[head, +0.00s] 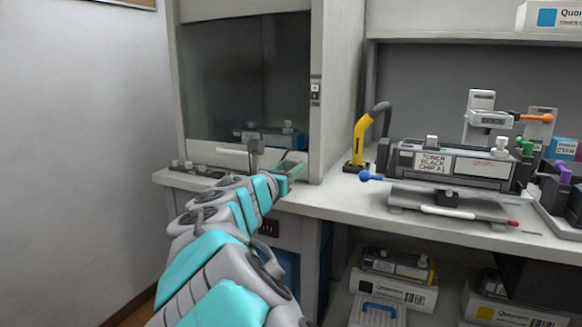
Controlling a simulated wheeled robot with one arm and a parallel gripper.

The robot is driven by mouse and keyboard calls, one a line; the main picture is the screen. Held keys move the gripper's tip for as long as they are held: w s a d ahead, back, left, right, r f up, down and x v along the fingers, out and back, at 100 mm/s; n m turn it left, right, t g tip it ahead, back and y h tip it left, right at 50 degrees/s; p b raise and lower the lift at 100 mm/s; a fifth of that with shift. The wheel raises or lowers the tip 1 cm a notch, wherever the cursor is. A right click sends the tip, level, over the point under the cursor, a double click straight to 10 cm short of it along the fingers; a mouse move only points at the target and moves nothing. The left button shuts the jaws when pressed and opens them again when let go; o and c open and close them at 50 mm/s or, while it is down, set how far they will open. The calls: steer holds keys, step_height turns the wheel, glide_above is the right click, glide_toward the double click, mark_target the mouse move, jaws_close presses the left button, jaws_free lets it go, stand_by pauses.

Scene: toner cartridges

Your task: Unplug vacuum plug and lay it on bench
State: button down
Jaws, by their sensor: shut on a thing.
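My gripper (290,168) is at the far end of my teal and grey arm, at the bench top in front of the right side of the fume cupboard. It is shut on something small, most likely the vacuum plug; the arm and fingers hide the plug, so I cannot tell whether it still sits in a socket. A grey upright piece stands above my wrist; I cannot tell what it is. The bench (340,205) runs to the right. A yellow and black hose nozzle (362,138), perhaps the vacuum's, stands on it right of the cupboard.
A dark strip with knobs (195,170) lies at the bench's left end. The fume cupboard (333,90) stands behind my gripper. A toner cartridge (450,160) rests on a stand to the right. Bare bench shows before the nozzle. Boxes (395,285) sit below.

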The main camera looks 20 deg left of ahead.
mark_target(290, 198)
steer(key=shift+f+b, duration=1.5)
steer(key=shift+f, duration=1.2)
steer(key=shift+c, duration=1.7)
jaws_free()
